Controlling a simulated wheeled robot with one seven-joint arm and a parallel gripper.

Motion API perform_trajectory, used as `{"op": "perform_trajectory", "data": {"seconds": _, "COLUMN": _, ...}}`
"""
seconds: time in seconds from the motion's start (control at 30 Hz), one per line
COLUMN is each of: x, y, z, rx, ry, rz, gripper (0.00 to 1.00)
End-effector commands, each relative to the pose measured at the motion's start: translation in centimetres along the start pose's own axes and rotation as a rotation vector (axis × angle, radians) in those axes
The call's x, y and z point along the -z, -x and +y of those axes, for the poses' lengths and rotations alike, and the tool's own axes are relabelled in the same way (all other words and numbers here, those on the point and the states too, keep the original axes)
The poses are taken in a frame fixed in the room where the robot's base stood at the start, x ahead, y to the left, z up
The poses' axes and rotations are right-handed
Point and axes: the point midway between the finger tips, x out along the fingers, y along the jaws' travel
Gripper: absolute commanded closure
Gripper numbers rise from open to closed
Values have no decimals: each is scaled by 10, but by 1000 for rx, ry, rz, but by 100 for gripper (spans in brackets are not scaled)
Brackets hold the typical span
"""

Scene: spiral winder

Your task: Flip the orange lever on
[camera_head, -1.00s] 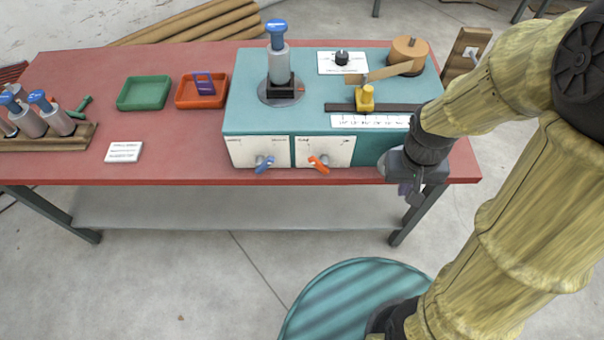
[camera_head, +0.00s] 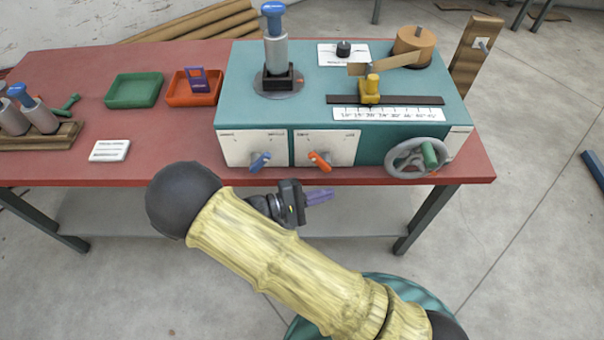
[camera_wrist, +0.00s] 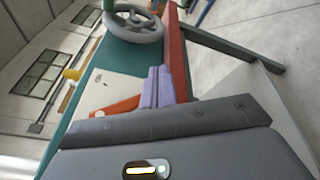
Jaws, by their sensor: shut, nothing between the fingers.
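The orange lever (camera_head: 319,160) sits on a white panel (camera_head: 342,148) on the front of the teal machine (camera_head: 240,92). Its handle slants from upper left to lower right. In the wrist view the orange lever (camera_wrist: 116,107) shows just left of my fingers, partly cut off by the gripper body. My gripper (camera_head: 318,197) has purple fingers, shut and empty, in front of the table and below the lever. It also shows in the wrist view (camera_wrist: 157,86). The fingers look apart from the lever in the head view.
A blue lever (camera_head: 260,162) is on the panel to the left. A grey handwheel (camera_head: 411,157) with a green grip juts from the front at the right. The red table's front edge (camera_head: 200,181) runs just above my gripper. Open floor lies in front.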

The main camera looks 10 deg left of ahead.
Motion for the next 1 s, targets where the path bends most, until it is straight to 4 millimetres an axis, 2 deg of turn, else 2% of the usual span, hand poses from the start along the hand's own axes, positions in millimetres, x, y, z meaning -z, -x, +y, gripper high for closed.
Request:
{"op": "perform_trajectory", "data": {"seconds": 0.03, "x": 14, "y": 20, "z": -8, "rx": -121, "ry": -12, "rz": 38, "gripper": 100}}
{"op": "perform_trajectory", "data": {"seconds": 0.2, "x": 39, "y": 87, "z": -16, "rx": -476, "ry": -102, "rz": 170, "gripper": 100}}
{"op": "perform_trajectory", "data": {"seconds": 0.3, "x": 45, "y": 116, "z": -20, "rx": -611, "ry": -153, "rz": 231, "gripper": 100}}
{"op": "perform_trajectory", "data": {"seconds": 0.4, "x": 46, "y": 130, "z": -22, "rx": -677, "ry": -181, "rz": 261, "gripper": 100}}
{"op": "perform_trajectory", "data": {"seconds": 0.77, "x": 46, "y": 136, "z": -22, "rx": -689, "ry": -187, "rz": 274, "gripper": 100}}
{"op": "perform_trajectory", "data": {"seconds": 1.0, "x": 49, "y": 121, "z": -8, "rx": -686, "ry": -186, "rz": 272, "gripper": 100}}
